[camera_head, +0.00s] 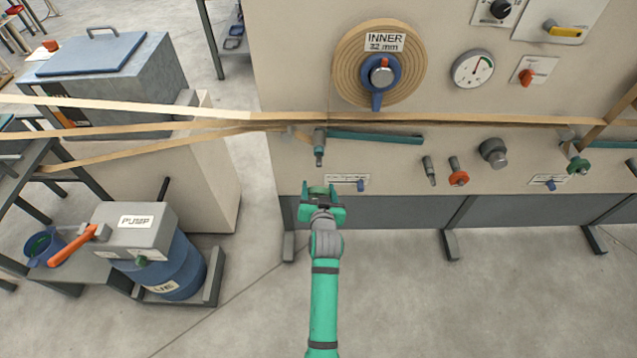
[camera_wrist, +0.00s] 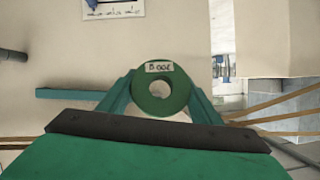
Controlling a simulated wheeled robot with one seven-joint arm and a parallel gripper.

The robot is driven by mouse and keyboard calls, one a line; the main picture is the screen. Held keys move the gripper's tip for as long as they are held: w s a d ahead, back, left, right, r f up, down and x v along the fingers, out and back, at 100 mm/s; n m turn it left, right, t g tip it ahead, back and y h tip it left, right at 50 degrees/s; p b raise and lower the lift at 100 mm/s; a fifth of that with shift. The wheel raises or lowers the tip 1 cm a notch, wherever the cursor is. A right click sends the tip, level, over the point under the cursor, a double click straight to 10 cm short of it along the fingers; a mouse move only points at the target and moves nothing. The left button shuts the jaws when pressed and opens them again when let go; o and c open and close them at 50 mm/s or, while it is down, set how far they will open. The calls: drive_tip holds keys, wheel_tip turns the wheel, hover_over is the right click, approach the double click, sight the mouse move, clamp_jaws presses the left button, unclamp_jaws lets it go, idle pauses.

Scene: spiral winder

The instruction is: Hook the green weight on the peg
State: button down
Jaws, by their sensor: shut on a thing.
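The green weight (camera_wrist: 162,100) is a thick disc with a centre hole and a white label. My gripper (camera_wrist: 160,90) is shut on its two sides. In the head view my gripper (camera_head: 318,190) is low in front of the machine panel, with the weight (camera_head: 317,189) partly visible between its fingers. A grey peg (camera_head: 319,148) hangs bare at the left end of a teal lever (camera_head: 375,137), above my gripper in the picture. The weight is apart from this peg. The lever also shows in the wrist view (camera_wrist: 65,94); the peg there is hidden or indistinct.
Tan belts (camera_head: 220,122) cross just above the peg. To the right are a bare grey stub (camera_head: 429,172), an orange-red weight (camera_head: 459,178), a grey weight (camera_head: 492,151) and another green weight (camera_head: 578,166). A blue pump drum (camera_head: 175,268) stands at lower left. Floor to my arm's right is open.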

drive_tip(key=f+v, duration=0.1)
drive_tip(key=v, duration=0.5)
drive_tip(key=shift+s+a, duration=0.3)
drive_tip(key=shift+s, duration=0.25)
drive_tip(key=shift+f, duration=0.15)
